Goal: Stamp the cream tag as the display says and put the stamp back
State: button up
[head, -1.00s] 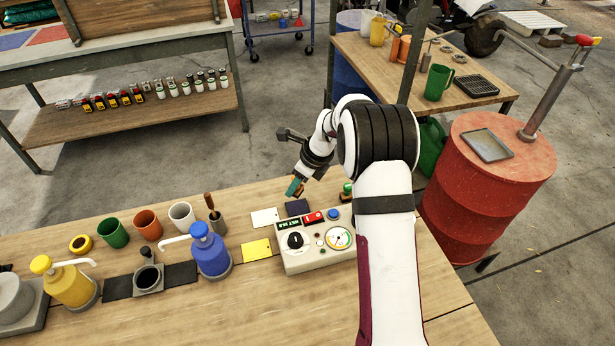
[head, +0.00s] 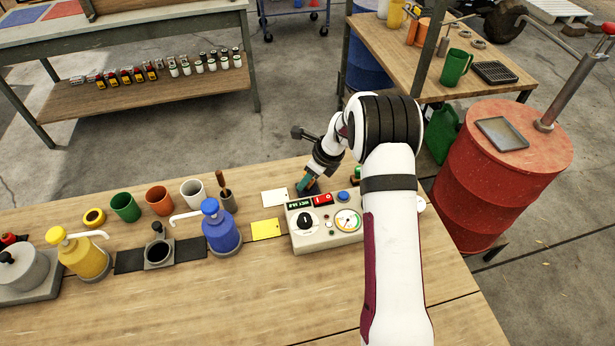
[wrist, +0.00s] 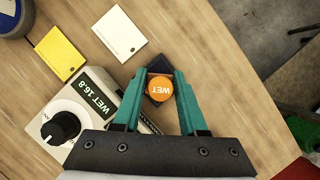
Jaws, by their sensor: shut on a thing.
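The cream tag (head: 275,197) lies flat on the bench behind the tester. It also shows in the wrist view (wrist: 119,33). My gripper (wrist: 159,80) is shut on a stamp with an orange top marked WET (wrist: 159,89). In the head view my gripper (head: 306,185) is low, to the right of the tag. A dark pad (wrist: 160,62) lies below the stamp; I cannot tell whether they touch. The display (wrist: 95,93) on the tester (head: 325,238) reads WET 16.8.
A yellow tag (head: 265,230) lies left of the tester. A green-topped thing (head: 357,172) stands behind the tester, close to my arm. A blue pump bottle (head: 220,230) and cups stand to the left. The front of the bench is clear.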

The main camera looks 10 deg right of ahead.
jog(key=shift+f, duration=0.6)
dwell(1.2)
jog(key=shift+r, duration=3.6)
send_over(270, 194)
jog(key=s+d, duration=0.1)
jog(key=f, duration=0.1)
notch_tip(270, 194, down, 5)
jog(key=shift+s+r, duration=0.1)
jog(key=shift+r, duration=0.1)
jog(key=shift+f, duration=0.7)
jog(key=shift+f, duration=0.55)
jog(key=shift+r, duration=0.1)
